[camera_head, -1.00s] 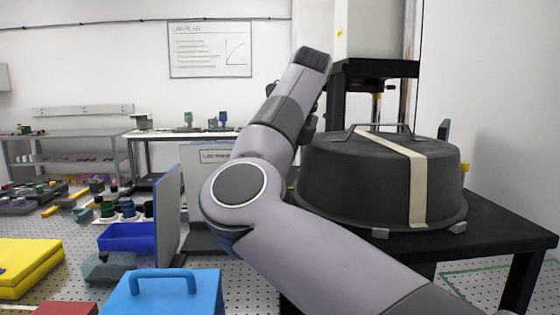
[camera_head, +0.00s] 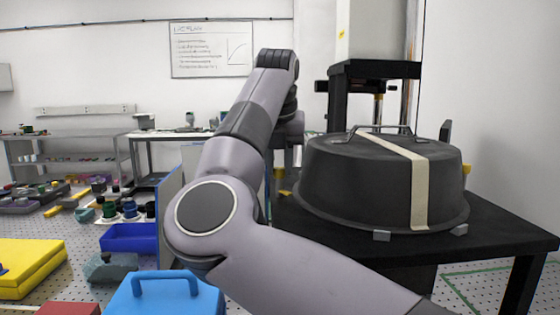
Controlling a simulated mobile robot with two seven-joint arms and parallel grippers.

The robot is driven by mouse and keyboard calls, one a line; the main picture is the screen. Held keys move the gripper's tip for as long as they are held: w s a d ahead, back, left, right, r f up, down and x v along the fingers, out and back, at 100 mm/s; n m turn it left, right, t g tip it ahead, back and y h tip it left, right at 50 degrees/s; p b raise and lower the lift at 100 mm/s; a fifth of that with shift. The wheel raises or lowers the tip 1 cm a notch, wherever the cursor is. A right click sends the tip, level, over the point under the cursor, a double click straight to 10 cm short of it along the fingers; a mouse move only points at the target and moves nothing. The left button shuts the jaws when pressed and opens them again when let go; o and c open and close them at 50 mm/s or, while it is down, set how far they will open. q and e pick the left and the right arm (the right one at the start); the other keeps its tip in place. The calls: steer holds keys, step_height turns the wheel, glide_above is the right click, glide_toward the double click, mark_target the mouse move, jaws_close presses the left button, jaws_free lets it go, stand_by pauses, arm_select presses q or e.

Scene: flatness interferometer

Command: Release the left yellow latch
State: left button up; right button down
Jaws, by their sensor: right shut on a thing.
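A black round cover (camera_head: 350,180) with a cream strap (camera_head: 420,190) and a top handle sits on a black table. The left yellow latch (camera_head: 284,192) shows as a small yellow piece low at the cover's left side. Another yellow latch (camera_head: 466,170) is at its right side. My right arm bends up and over, and my right gripper (camera_head: 284,174) points down at the left latch, shut on it; the fingertips are small and partly hidden behind my arm. My left gripper is out of view.
The black table (camera_head: 500,235) has bare room right of the cover. A dark post frame (camera_head: 340,105) stands behind it.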

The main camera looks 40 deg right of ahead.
steer(key=m, duration=0.2)
steer(key=m+g, duration=0.1)
steer(key=m, duration=0.1)
steer(key=shift+w+g+h, duration=0.1)
steer(key=shift+g+h, duration=0.2)
steer(key=shift+h, duration=0.1)
steer(key=shift+m+g, duration=0.6)
steer(key=shift+m, duration=1.1)
steer(key=c, duration=0.9)
jaws_free()
steer(key=shift+c, duration=0.2)
steer(key=shift+a+r, duration=0.1)
steer(key=v, duration=0.7)
steer(key=shift+a, duration=0.1)
